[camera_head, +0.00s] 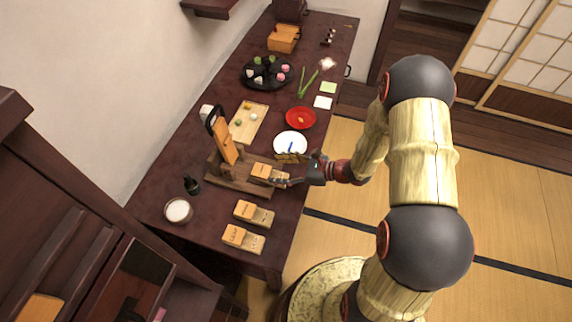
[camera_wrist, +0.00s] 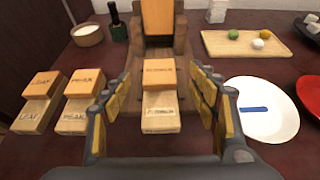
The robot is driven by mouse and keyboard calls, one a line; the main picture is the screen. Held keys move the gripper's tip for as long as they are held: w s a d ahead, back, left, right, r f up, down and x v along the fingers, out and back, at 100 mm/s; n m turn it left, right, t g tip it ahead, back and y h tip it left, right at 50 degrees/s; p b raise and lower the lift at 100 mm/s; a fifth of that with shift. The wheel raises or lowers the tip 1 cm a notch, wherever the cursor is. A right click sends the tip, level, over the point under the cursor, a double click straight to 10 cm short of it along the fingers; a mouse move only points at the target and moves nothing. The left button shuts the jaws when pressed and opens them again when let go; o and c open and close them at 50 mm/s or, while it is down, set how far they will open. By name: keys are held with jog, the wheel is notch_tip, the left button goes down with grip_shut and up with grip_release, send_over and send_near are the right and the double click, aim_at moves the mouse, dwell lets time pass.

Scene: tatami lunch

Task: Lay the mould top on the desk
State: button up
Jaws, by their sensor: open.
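A wooden mould lies on the dark wooden base (camera_head: 225,175) of a stand on the desk (camera_head: 165,165). The mould top also shows in the head view (camera_head: 262,169). My gripper (camera_head: 279,180) is open, with one finger on each side of the mould in the wrist view (camera_wrist: 160,100). I see gaps between the fingers and the mould. The gripper partly hides the paler block in the head view.
Two similar moulds (camera_head: 254,213) (camera_head: 243,239) lie near the front edge. A tilted orange board (camera_head: 222,138) stands on the base. A white plate (camera_head: 290,143), red dish (camera_head: 301,118) and cutting board (camera_head: 249,122) are behind. A white-filled bowl (camera_head: 178,210) stands front left.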

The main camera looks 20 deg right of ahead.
jog(key=s+a+r+n+g+h, duration=0.1)
jog(key=s+a+r+n+g, duration=0.15)
jog(key=s+r+n, duration=0.55)
jog(key=s+a+r+n+g+h, duration=0.1)
jog(key=s+a+r+n+g, duration=0.2)
jog(key=r+n, duration=0.5)
jog(key=s+d+r+n+t+h, duration=0.2)
jog(key=s+d+r+n+h, duration=0.2)
jog(key=r, duration=0.3)
jog(key=s+d+r+n+t+h, duration=0.1)
jog(key=s+d+r+n+h, duration=0.3)
jog(key=s+d+r, duration=0.2)
notch_tip(320, 180, up, 2)
jog(key=shift+s+d+r+t+h, duration=0.2)
jog(key=shift+s+d+t+h, duration=0.2)
jog(key=shift+s, duration=0.15)
jog(key=shift+o, duration=0.5)
jog(key=shift+s+d+r+n, duration=0.15)
jog(key=shift+d+r+n, duration=0.15)
jog(key=shift+c, duration=1)
